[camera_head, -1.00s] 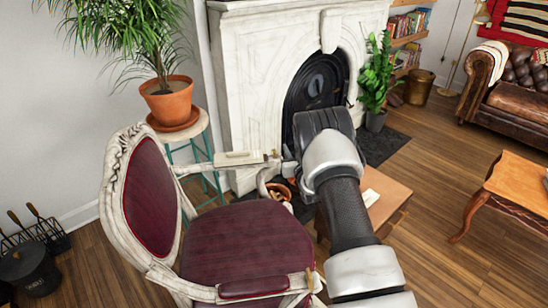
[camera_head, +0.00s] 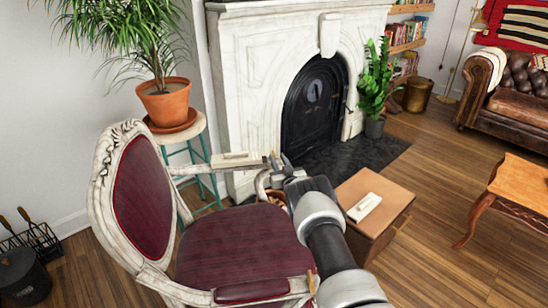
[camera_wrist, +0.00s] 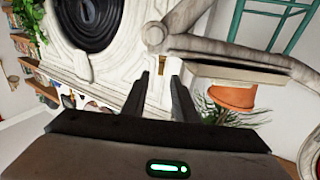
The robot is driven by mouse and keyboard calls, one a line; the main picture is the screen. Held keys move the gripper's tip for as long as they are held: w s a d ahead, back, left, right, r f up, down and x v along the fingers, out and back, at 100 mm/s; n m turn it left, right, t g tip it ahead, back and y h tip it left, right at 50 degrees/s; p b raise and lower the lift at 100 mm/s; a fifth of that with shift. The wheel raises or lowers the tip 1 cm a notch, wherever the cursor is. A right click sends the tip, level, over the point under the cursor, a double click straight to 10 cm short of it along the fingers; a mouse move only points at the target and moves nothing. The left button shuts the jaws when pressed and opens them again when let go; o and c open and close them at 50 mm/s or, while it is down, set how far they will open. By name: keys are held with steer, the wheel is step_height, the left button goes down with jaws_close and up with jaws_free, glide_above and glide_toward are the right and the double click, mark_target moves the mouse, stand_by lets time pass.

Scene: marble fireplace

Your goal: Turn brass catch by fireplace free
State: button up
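A pale plate (camera_head: 237,160) lies on the far armrest of the white-framed chair. A small brass-coloured piece (camera_head: 274,160) shows at its right end and looks like the catch; its turn is too small to tell. My gripper (camera_head: 279,157) is at that end of the armrest, close to the brass piece; contact cannot be told.
The chair (camera_head: 245,245) with its dark red seat stands in front of the marble fireplace (camera_head: 255,75). A wooden box (camera_head: 375,230) with a second pale plate (camera_head: 364,207) is right of my arm. A potted plant (camera_head: 166,101) on a stool is behind the armrest.

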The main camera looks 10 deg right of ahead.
mark_target(274, 152)
steer(key=w+b, duration=0.1)
steer(key=w, duration=0.1)
steer(key=w+b, duration=0.1)
steer(key=w, duration=0.1)
steer(key=shift+a+f+b, duration=0.3)
steer(key=shift+f+b, duration=0.05)
steer(key=shift+w+a+r+b, duration=0.1)
steer(key=shift+w+r+b, duration=0.05)
steer(key=shift+w+b, duration=0.25)
steer(key=shift+w+a+r+b, duration=0.15)
steer(key=shift+w+b, duration=0.1)
steer(key=shift+w, duration=0.2)
steer(key=shift+d, duration=0.1)
jaws_close()
